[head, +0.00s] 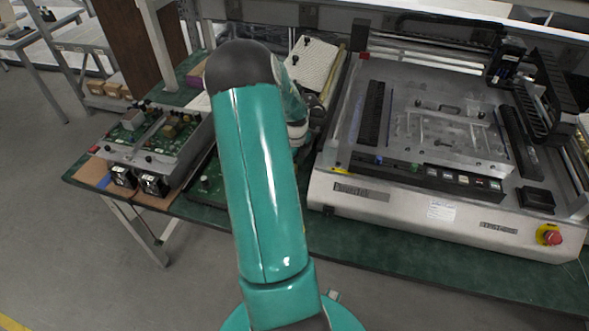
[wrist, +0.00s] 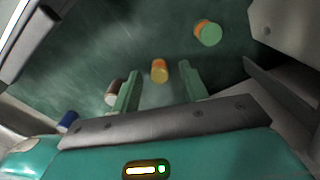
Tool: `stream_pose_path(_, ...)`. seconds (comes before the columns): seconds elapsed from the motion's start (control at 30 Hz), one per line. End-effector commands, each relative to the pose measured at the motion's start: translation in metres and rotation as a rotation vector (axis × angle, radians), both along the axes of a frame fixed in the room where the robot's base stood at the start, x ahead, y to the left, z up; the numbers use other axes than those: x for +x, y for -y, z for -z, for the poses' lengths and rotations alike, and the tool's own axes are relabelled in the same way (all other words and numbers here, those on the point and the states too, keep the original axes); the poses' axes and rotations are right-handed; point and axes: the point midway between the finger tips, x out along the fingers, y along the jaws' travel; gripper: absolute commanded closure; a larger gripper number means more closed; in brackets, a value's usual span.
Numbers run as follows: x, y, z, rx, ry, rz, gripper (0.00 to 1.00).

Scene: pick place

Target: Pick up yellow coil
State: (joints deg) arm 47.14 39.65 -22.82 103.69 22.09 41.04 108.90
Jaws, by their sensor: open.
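In the wrist view, the yellow coil (wrist: 159,70), a small cylinder with yellow and orange parts, sits on the dark green table top. My gripper (wrist: 160,72) is open, with one green finger at the left and one at the right. The coil appears between the fingertips in the picture, near their ends. I see no finger touching it, and its depth relative to them is hard to tell. In the head view, my arm hides the coil and my gripper.
A green-topped coil (wrist: 209,34) stands farther off to the right. A white and brown one (wrist: 112,92) is beside the left finger, and a blue one (wrist: 68,121) is farther left. A large machine (head: 420,190) fills the table's right; a circuit-board fixture (head: 150,140) is left.

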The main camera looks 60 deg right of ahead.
Motion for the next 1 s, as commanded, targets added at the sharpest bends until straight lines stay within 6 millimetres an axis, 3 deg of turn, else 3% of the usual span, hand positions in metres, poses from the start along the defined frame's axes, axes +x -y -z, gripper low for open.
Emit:
stream_pose_path(0.2,0.001,0.000,0.001,0.000,0.001,-0.001,0.56)
stream_pose_path(0.43,0.001,0.000,0.000,0.000,0.001,-0.001,1.00)
stream_pose_path(0.77,0.001,0.000,-0.001,-0.001,0.001,-0.002,1.00)
stream_pose_path(1.0,0.002,0.000,-0.020,-0.002,0.002,-0.004,1.00)
